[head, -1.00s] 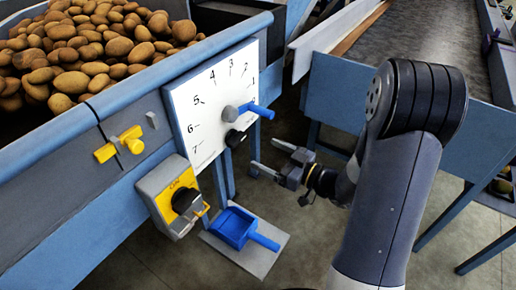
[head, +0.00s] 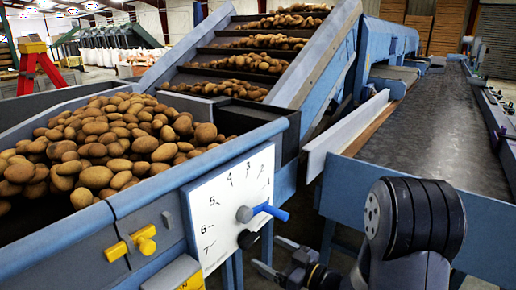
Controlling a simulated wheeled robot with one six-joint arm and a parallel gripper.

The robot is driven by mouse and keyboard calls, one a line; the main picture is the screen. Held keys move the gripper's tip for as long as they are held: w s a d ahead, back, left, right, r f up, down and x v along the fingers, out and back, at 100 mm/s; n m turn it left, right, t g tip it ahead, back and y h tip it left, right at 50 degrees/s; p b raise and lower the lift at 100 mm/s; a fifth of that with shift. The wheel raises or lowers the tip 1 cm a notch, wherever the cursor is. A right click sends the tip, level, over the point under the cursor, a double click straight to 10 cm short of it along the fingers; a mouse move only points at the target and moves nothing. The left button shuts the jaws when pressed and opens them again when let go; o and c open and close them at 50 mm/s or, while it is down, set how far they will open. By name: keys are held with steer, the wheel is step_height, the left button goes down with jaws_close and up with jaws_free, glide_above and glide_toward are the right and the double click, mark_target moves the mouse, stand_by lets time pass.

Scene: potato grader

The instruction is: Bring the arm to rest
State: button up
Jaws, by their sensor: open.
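My gripper (head: 277,258) is low in the head view, just right of and below the white dial plate. Its two fingers point left and stand apart, with nothing seen between them. My arm rises at the lower right, its dark ribbed joint in front of the blue conveyor frame. The white dial plate (head: 228,208) carries numbers and a grey hub with a blue lever (head: 271,212) pointing right. The gripper is apart from the lever. The lower part of my arm and wrist is partly cut off by the frame's bottom edge.
A blue hopper (head: 150,187) full of potatoes (head: 110,145) stands at the left, with a yellow knob (head: 145,240) on its front. A slatted elevator (head: 325,62) and a dark belt (head: 435,125) lie behind.

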mark_target(253, 243)
steer(key=x, duration=0.6)
stand_by(0.3)
steer(key=v, duration=1.1)
steer(key=x, duration=1.1)
steer(key=shift+a+f+b, duration=0.1)
steer(key=shift+b, duration=0.3)
steer(key=n+b, duration=0.2)
steer(key=n, duration=0.2)
steer(key=shift+b, duration=0.35)
steer(key=n+b, duration=0.3)
steer(key=n, duration=0.2)
steer(key=n+b, duration=0.2)
steer(key=n, duration=0.3)
steer(key=shift+b, duration=0.3)
steer(key=n+b, duration=0.2)
steer(key=n, duration=0.2)
